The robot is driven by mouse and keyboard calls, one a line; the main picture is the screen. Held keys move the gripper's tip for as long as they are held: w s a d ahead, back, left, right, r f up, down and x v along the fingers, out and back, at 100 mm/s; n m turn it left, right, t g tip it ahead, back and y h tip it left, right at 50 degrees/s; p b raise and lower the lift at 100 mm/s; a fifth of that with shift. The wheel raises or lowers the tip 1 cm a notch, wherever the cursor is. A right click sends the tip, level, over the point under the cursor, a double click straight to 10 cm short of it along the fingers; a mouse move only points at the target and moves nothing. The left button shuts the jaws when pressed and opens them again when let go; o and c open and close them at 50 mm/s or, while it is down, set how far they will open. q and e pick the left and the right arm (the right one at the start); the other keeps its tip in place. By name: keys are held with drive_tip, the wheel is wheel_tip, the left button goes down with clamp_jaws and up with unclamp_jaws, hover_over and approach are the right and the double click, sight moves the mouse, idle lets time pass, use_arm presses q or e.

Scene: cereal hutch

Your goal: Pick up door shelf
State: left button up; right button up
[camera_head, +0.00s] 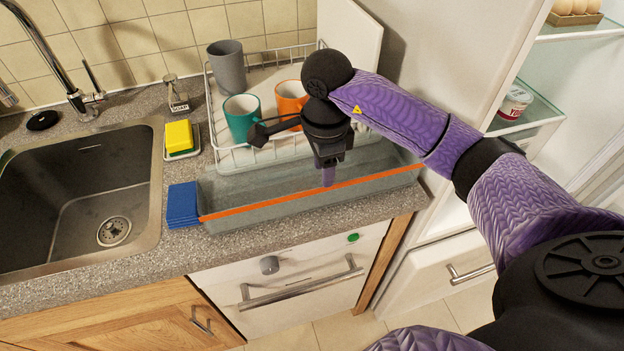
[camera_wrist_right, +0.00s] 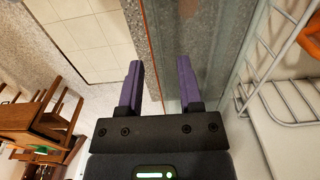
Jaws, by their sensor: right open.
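The door shelf (camera_head: 265,187) is a long, see-through grey bin with an orange strip along its front rim. It lies on the counter in front of the dish rack. My right gripper (camera_head: 328,178) points down at the shelf's front rim, right of its middle. In the right wrist view the jaws (camera_wrist_right: 158,64) are open, and the front edge of the shelf (camera_wrist_right: 200,35) runs between them. I cannot tell whether a finger touches it. My left gripper is not in view.
A white dish rack (camera_head: 225,158) with a teal mug (camera_head: 240,118), an orange mug (camera_head: 288,97) and a grey cup (camera_head: 227,68) stands behind the shelf. A blue sponge (camera_head: 183,204) is at its left end. The sink (camera_head: 85,200) is left; an open fridge (camera_head: 530,110) is right.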

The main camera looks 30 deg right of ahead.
sight(322, 187)
drive_tip(key=f, duration=0.6)
drive_tip(key=shift+s+a+f+b, duration=0.1)
drive_tip(key=shift+s+a+b, duration=0.2)
drive_tip(key=shift+b, duration=0.1)
clamp_jaws()
idle(0.8)
